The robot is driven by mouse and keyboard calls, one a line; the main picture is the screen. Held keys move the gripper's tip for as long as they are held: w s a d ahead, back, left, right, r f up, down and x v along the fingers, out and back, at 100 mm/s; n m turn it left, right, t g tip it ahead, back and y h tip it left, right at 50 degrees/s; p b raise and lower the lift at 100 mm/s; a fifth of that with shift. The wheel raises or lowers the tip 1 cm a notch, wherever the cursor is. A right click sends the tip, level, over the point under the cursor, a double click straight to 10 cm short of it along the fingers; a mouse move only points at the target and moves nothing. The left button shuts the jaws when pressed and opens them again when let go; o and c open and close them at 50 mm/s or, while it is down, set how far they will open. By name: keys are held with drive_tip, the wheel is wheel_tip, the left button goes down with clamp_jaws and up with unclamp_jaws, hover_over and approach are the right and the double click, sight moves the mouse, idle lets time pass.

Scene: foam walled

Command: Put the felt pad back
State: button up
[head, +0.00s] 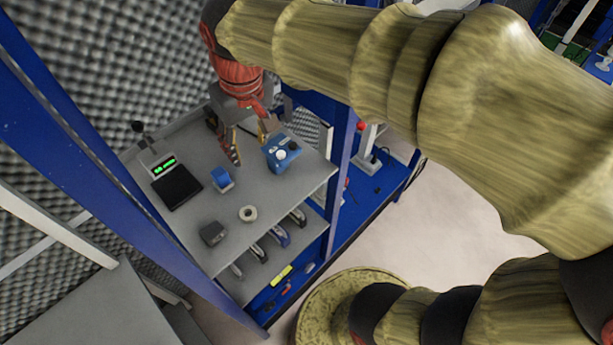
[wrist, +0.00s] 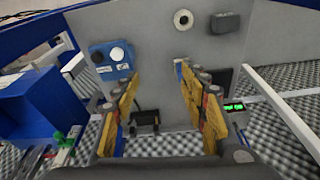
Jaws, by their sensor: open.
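I cannot tell for sure which thing is the felt pad. A dark grey block (head: 212,233) with rounded edges lies near the front left of the grey upper shelf (head: 215,205). It also shows at the top of the wrist view (wrist: 225,23). My gripper (head: 249,148) is over the back part of the shelf, between a blue box with knobs (head: 281,152) and a small blue item (head: 222,179). In the wrist view its yellow-and-black fingers (wrist: 157,77) are spread, with nothing held between them. The right finger partly hides the small blue item (wrist: 178,67).
A black scale (head: 177,187) with a green display stands at the left. A pale ring (head: 248,213) lies near the shelf's front. Several tools (head: 279,236) lie on the lower shelf. Blue posts (head: 341,165) flank the shelves. Bare shelf lies between the ring and the blue box.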

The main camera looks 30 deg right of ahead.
drive_tip(key=s+d+f+m+t, duration=0.2)
drive_tip(key=s+d, duration=0.5)
drive_tip(key=s, duration=0.5)
drive_tip(key=shift+s+f+t, duration=0.35)
drive_tip(key=shift+t, duration=0.35)
drive_tip(key=shift+d, duration=0.1)
